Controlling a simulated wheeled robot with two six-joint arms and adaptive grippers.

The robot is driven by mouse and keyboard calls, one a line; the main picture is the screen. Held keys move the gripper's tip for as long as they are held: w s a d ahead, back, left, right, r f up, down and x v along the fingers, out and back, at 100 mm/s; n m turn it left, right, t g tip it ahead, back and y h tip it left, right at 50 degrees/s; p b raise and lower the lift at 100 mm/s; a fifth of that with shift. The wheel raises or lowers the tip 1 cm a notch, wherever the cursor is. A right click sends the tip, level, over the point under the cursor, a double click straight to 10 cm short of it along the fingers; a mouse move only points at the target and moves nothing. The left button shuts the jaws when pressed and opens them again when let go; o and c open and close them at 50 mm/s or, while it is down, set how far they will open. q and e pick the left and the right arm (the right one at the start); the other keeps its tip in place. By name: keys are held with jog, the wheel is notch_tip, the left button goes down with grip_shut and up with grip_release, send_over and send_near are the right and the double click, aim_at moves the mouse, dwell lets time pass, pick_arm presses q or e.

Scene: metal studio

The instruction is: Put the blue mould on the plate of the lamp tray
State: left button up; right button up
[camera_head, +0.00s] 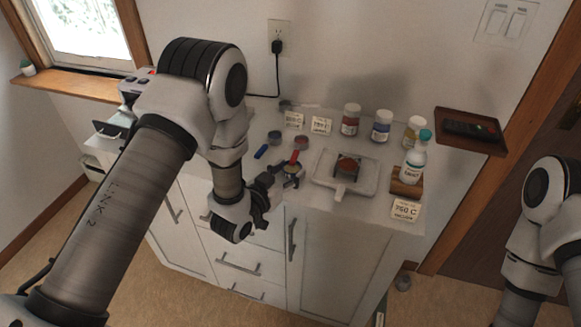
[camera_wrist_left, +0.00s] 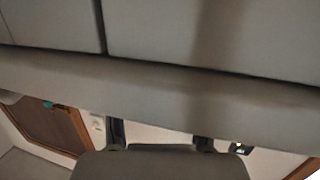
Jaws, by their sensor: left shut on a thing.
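A small round mould (camera_head: 275,137) with a blue handle (camera_head: 261,152) lies on the counter, left of a red-handled mould (camera_head: 300,144). My left gripper (camera_head: 280,176) is at the counter's front edge, shut on a small yellow-topped round thing (camera_head: 292,168); its grip is partly hidden by the fingers. The lamp tray (camera_head: 327,180) is pale, stands right of the gripper and bears a dark stand with a reddish-brown round top (camera_head: 348,165). The left wrist view shows mostly pale cabinet fronts, and the held thing cannot be made out there. My right gripper is out of view.
Several jars stand behind the tray, including a blue-labelled one (camera_head: 381,126). A white bottle (camera_head: 414,157) stands on a wooden block (camera_head: 406,182) at the right. Small cards (camera_head: 321,125) stand at the back, and a 760 C card (camera_head: 405,209) is at the front right.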

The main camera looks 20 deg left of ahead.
pick_arm(q)
jog(key=shift+s, duration=0.3)
jog(key=shift+w+f, duration=0.1)
jog(key=shift+f, duration=0.1)
jog(key=o, duration=1.1)
jog(key=shift+w+d+f, duration=0.15)
jog(key=shift+w+f, duration=0.05)
jog(key=shift+w, duration=0.15)
jog(key=shift+s+r, duration=0.1)
jog(key=shift+s, duration=0.05)
jog(key=shift+r, duration=0.1)
